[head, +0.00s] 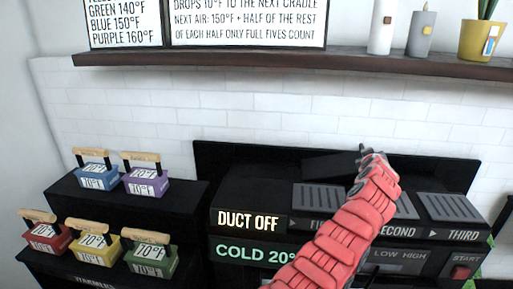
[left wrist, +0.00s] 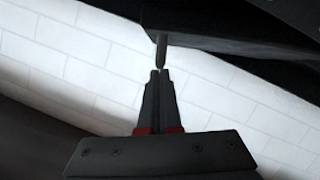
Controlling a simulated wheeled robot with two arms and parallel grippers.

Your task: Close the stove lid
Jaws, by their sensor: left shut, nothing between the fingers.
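The stove (head: 250,196) is a black unit against the white brick wall, with grey grilles on top. A dark slab (head: 335,163), apparently the stove lid, stands raised at the back of the stove, in front of a black back panel (head: 230,160). My left gripper (head: 363,149) is at the slab's right end, partly hidden by my red arm. In the left wrist view its fingers (left wrist: 161,72) are shut and empty. Their tips are just below a grey pin (left wrist: 161,50) hanging from a dark slab (left wrist: 205,28); whether they touch is unclear. My right gripper is not in view.
Several coloured blocks with wooden handles, among them a purple one (head: 146,181) and a red one (head: 46,238), sit on a black stepped rack (head: 85,205) at left. A shelf (head: 270,61) with pots runs above. A red start button (head: 461,272) is at lower right.

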